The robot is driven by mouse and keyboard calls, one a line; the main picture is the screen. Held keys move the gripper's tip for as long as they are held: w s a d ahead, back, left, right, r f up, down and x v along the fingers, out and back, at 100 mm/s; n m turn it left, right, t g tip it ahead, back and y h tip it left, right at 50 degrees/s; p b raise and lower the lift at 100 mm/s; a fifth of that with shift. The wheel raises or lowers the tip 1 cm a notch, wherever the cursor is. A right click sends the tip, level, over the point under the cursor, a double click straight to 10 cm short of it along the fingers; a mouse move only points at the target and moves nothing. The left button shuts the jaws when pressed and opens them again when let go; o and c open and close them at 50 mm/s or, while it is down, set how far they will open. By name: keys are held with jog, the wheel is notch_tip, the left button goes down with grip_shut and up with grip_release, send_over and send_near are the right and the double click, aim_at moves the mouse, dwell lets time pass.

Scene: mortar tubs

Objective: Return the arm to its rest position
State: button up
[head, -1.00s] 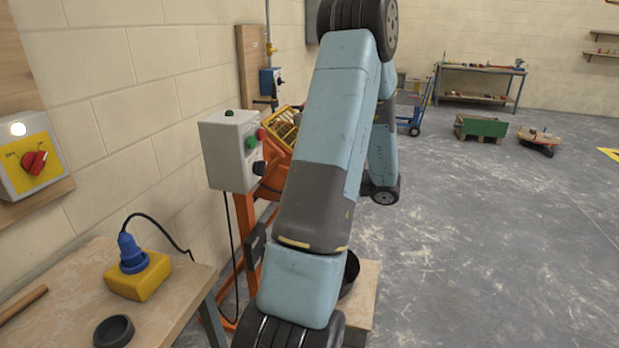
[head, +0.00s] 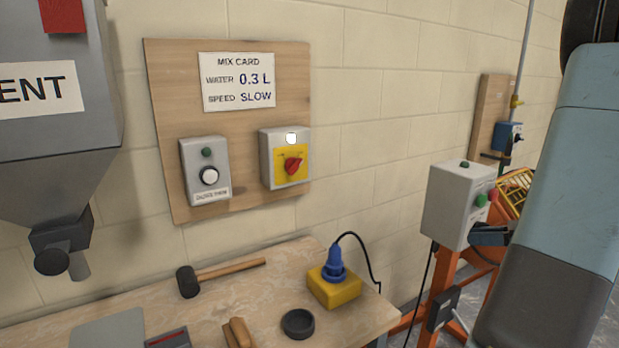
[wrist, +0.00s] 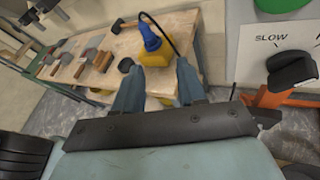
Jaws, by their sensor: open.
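My arm (head: 565,190) runs down the right side of the head view, beside the grey control box (head: 455,205) on its orange stand. In the wrist view my gripper (wrist: 160,76) shows two blue fingers spread apart, with nothing held between them. Past the fingers are the wooden bench (wrist: 122,48) and the yellow block with the blue plug (wrist: 155,52). At the right of the wrist view is the control box face (wrist: 268,58), marked SLOW, with a black knob (wrist: 290,70). I cannot tell the gap between the gripper and the box.
The bench (head: 215,290) holds a mallet (head: 188,281), a black ring (head: 298,323) and the yellow block (head: 335,290). Above it hang a mix card (head: 238,80) reading water 0.3 L, speed SLOW, and a red switch (head: 293,165). A grey hopper (head: 55,140) stands at left.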

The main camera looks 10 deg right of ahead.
jog(key=s+a+r+n+g+h, duration=0.2)
jog(key=a+n+g, duration=0.3)
jog(key=a, duration=0.4)
jog(key=s+a+r+n+g+h, duration=0.1)
jog(key=a+r+n+g, duration=0.1)
jog(key=a+n, duration=0.6)
jog(key=s+a+r+n+t+h, duration=0.3)
jog(key=s+a+r+n+h, duration=0.4)
jog(key=n, duration=0.8)
jog(key=shift+s+a+n+h, duration=0.3)
jog(key=shift+a+n+h, duration=0.15)
jog(key=shift+a, duration=0.35)
jog(key=shift+c, duration=0.2)
